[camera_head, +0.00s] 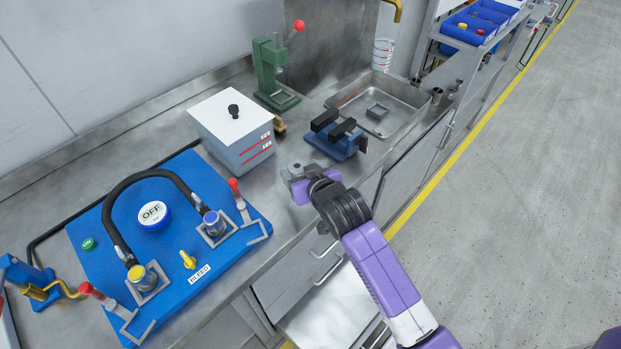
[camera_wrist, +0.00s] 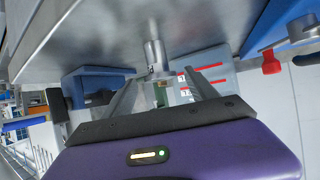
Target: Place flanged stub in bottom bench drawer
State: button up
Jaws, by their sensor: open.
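A small grey metal stub (camera_wrist: 153,58) stands on the bench top in the wrist view, which looks upside down. It also appears as a grey piece at my gripper (camera_head: 293,180) in the head view. My gripper (camera_wrist: 163,80) is open, its two fingers pointing toward the stub, one on either side of its line. Whether the fingers touch it I cannot tell. A low drawer (camera_head: 328,308) below the bench front is pulled out, its pale inside showing. My arm hides part of it.
A blue pump panel (camera_head: 100,225) fills the bench at left. A white-topped box (camera_head: 232,115), a green press (camera_head: 270,70), a blue vise (camera_head: 338,140) and a metal sink tray (camera_head: 400,110) stand behind my gripper. Open floor (camera_head: 520,200) lies at right.

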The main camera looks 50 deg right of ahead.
jog(key=s+a+r+n+t+y, duration=0.1)
jog(key=s+a, duration=0.4)
jog(key=s, duration=0.6)
jog(key=s+a+r+n+t+y, duration=0.1)
jog(key=s+a+r, duration=0.3)
jog(key=s, duration=0.7)
jog(key=s+a+r+n+t+y, duration=0.1)
jog(key=s+a+r+n+y, duration=0.1)
jog(key=s+a, duration=0.6)
jog(key=s, duration=0.4)
jog(key=shift+r+n+t+y+b, duration=0.3)
jog(key=shift+r+y+b, duration=0.05)
jog(key=shift+y, duration=0.05)
jog(key=shift+o, duration=0.4)
jog(key=shift+s+r, duration=0.35)
jog(key=shift+s, duration=0.05)
